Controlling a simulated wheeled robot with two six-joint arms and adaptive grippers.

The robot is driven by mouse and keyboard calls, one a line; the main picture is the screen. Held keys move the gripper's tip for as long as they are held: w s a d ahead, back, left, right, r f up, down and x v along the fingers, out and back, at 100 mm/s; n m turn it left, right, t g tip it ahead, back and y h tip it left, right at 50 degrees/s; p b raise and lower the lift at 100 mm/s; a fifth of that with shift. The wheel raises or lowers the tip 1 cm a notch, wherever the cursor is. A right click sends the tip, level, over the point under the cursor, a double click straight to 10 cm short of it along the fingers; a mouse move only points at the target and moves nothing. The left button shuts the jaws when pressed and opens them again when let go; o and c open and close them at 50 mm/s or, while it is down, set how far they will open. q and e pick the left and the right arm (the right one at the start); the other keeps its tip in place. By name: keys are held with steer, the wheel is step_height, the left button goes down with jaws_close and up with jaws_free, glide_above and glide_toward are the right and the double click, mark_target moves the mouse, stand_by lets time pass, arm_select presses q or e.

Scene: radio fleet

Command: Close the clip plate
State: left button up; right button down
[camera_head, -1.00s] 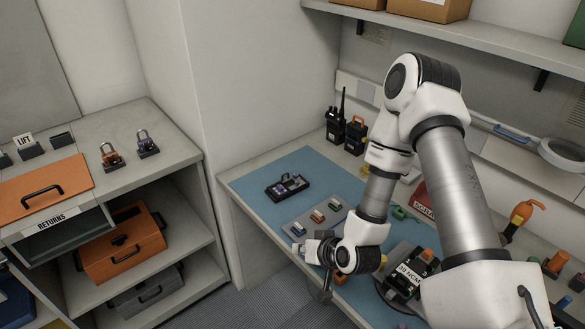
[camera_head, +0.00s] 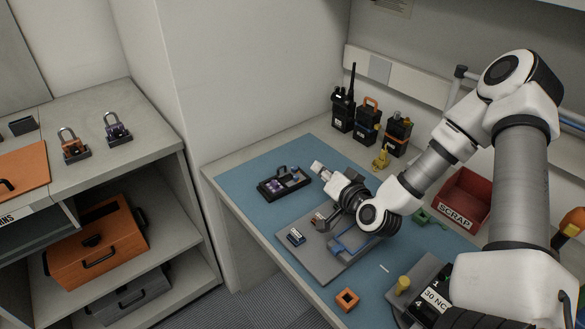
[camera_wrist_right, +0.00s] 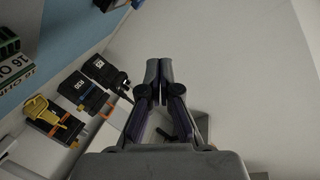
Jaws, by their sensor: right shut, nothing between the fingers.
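A grey plate (camera_head: 308,262) lies on the blue mat, with a small blue-and-white piece (camera_head: 295,237) on its left part. A blue bracket-like frame (camera_head: 349,243) stands on its right part, partly behind my right arm, so I cannot tell whether it is open or closed. My left gripper does not show.
A black tray (camera_head: 266,196) with small parts lies left of the gripper. Radios (camera_head: 367,122) stand at the back, with a yellow piece (camera_head: 380,159) before them. A red scrap bin (camera_head: 463,190) is right. An orange block (camera_head: 347,299) lies near the front edge.

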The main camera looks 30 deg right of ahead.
glide_above(300, 173)
steer(key=shift+s+f, duration=0.1)
steer(key=shift+f, duration=0.7)
steer(key=a+f, duration=0.1)
steer(key=f, duration=0.1)
steer(key=a+f, duration=0.1)
steer(key=shift+w+a, duration=0.25)
steer(key=shift+a, duration=0.1)
